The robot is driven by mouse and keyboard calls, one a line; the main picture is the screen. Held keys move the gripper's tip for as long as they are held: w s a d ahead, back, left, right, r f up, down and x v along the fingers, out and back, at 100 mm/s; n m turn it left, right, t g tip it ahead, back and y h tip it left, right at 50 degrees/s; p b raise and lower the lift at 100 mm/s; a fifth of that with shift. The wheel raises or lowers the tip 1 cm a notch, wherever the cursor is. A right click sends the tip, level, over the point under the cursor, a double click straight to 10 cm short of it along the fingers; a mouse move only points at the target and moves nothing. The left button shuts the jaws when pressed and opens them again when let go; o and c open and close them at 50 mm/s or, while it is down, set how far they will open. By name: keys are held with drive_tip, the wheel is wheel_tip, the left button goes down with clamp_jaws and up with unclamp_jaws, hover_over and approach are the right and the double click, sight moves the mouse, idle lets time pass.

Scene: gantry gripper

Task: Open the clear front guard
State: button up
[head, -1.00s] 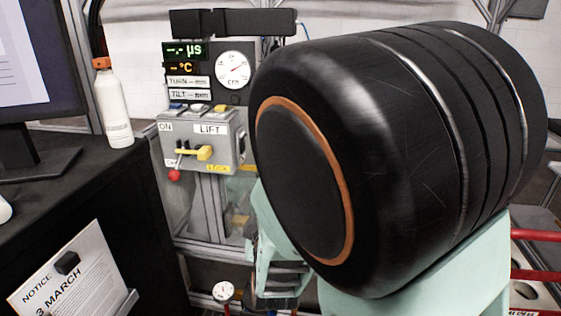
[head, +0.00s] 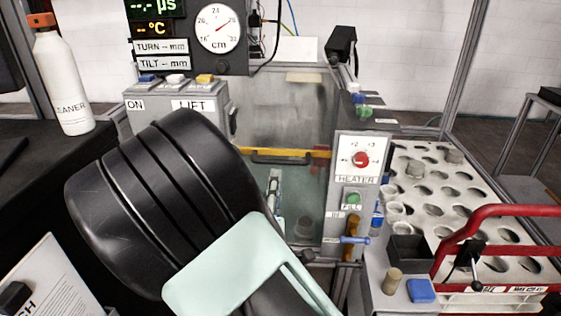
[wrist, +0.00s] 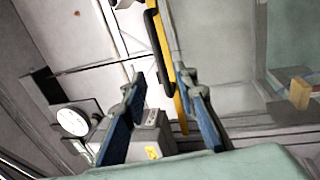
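The clear front guard (head: 290,110) stands in the middle of the head view, a see-through panel that looks closed. A yellow bar crosses it, with a black handle (head: 282,157) on the bar. In the wrist view the yellow bar (wrist: 172,50) and black handle (wrist: 153,40) run down between and beyond my fingers. My gripper (wrist: 157,82) is open, its two blue-padded fingers apart with nothing held. The handle's near end shows in the gap; I cannot tell whether a finger touches it. In the head view my arm hides most of my gripper.
The grey lift box (head: 180,108) stands left of the guard, the heater panel (head: 357,165) right of it. A white bottle (head: 62,85) stands on the black desk at left. A holed tray (head: 425,160) and red rail (head: 480,222) are at right.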

sight(279, 162)
drive_tip(key=w, duration=0.2)
drive_tip(key=w+r, duration=0.1)
drive_tip(key=w, duration=0.5)
drive_tip(key=shift+w+d+r, duration=0.15)
drive_tip(key=shift+r, duration=0.1)
clamp_jaws()
